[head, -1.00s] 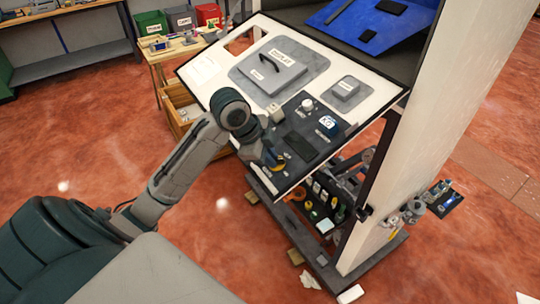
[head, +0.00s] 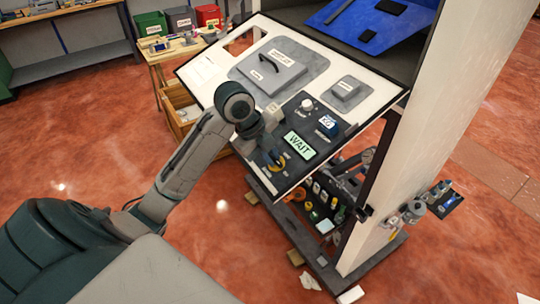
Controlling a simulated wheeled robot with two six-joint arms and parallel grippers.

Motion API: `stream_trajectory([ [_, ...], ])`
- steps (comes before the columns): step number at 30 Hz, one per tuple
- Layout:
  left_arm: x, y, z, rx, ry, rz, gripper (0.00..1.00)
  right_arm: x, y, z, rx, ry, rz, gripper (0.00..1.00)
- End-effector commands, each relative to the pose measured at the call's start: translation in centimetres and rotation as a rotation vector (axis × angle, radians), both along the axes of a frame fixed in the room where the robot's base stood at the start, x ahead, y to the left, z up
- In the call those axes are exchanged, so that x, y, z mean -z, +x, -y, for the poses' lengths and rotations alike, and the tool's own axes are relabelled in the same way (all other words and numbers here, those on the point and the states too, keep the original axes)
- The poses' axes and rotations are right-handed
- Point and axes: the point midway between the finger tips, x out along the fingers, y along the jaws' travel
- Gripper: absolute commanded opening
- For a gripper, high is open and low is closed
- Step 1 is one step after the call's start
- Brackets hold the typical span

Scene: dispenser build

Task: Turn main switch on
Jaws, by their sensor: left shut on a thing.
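The main switch (head: 280,168), a rotary switch with yellow showing around it, is at the lower left of the dark control panel (head: 325,112). My left gripper (head: 273,157) is down at this switch, shut on it, and hides most of it. The switch's exact angle cannot be told. The display (head: 300,145) beside the switch is lit pale green and reads WAIT. My right gripper is not in view.
The tilted white worktop (head: 208,68) has a large grey lidded cover (head: 275,66) and a smaller grey cover (head: 346,88). A white knob (head: 308,104) and a blue-white part (head: 327,121) are on the panel. A pale pillar (head: 435,120) stands at right.

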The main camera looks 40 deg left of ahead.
Motion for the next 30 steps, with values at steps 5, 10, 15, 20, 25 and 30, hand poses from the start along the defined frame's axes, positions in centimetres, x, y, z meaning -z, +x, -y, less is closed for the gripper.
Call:
stream_trajectory([
  [5,0.08,0.04,0.06,0.086,0.030,0.012,0.00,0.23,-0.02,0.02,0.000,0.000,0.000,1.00],
  [10,0.07,0.05,0.06,0.135,0.049,0.018,0.00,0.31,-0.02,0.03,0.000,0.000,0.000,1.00],
  [15,0.06,0.06,0.06,0.156,0.057,0.021,0.00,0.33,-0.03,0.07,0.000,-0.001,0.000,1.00],
  [20,0.07,0.05,0.06,0.161,0.059,0.022,0.00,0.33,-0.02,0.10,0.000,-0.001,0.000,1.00],
  [25,0.07,0.04,0.06,0.160,0.058,0.021,0.00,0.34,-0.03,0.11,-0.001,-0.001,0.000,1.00],
  [30,0.07,0.04,0.05,0.160,0.059,0.022,0.33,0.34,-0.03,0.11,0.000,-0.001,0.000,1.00],
])
